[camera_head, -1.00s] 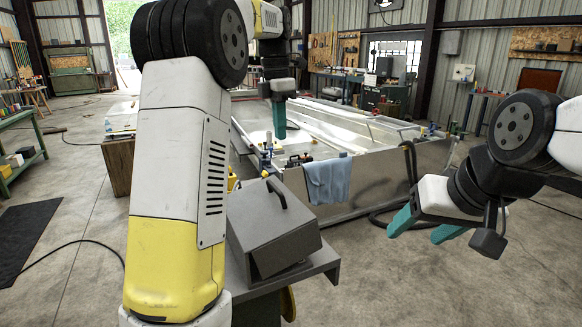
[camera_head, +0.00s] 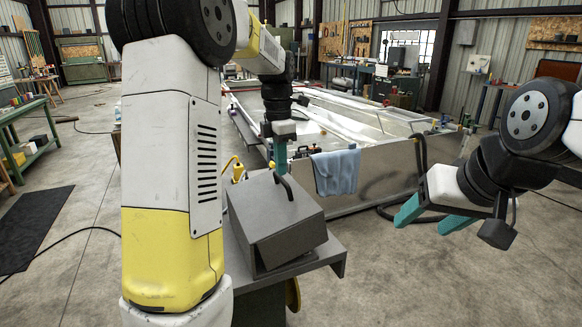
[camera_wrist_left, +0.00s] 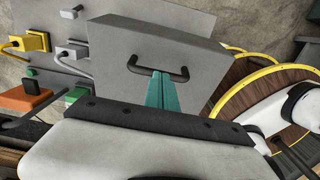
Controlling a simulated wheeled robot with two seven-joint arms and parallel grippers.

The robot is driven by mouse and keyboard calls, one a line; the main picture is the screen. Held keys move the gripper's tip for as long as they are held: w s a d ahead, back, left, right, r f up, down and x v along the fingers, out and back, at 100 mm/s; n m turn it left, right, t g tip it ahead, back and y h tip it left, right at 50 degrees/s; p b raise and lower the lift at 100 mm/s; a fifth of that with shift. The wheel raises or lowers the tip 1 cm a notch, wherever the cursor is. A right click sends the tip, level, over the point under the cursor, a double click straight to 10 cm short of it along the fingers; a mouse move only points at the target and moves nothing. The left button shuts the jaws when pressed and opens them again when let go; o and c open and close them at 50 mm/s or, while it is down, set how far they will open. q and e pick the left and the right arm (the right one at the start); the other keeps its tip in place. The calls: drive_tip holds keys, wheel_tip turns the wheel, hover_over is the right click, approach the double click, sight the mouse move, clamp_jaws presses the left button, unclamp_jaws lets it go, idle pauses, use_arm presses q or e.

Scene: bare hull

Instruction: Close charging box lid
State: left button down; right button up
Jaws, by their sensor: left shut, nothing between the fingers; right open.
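The charging box (camera_head: 292,262) is a grey metal box on a grey stand. Its lid (camera_head: 268,214) has a black bar handle (camera_head: 283,188), and looks tilted against the lower part, with a dark wedge between them. My left gripper (camera_head: 281,168) is shut and empty, its teal fingers pointing down just beyond the handle. In the left wrist view the fingertips (camera_wrist_left: 161,78) overlap the handle (camera_wrist_left: 158,73) near its middle; I cannot tell whether they touch it. My right gripper (camera_head: 426,220) is open and empty, out to the right, away from the box.
The stand's flat top (camera_head: 318,260) sticks out around the box. A blue cloth (camera_head: 336,172) hangs on the edge of the large metal hull (camera_head: 385,175) behind. Yellow and orange connectors (camera_wrist_left: 28,97) lie near the box. The floor at right is open.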

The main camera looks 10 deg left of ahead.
sight(288, 190)
use_arm(q)
drive_tip(key=shift+f, duration=0.35)
drive_tip(key=d+f, duration=0.1)
drive_tip(key=w+f+y, duration=0.1)
drive_tip(key=shift+d+f+g, duration=0.35)
drive_tip(key=shift+f+g, duration=0.05)
drive_tip(key=shift+w+d+f, duration=0.1)
drive_tip(key=shift+d+f, duration=0.05)
drive_tip(key=shift+f, duration=0.35)
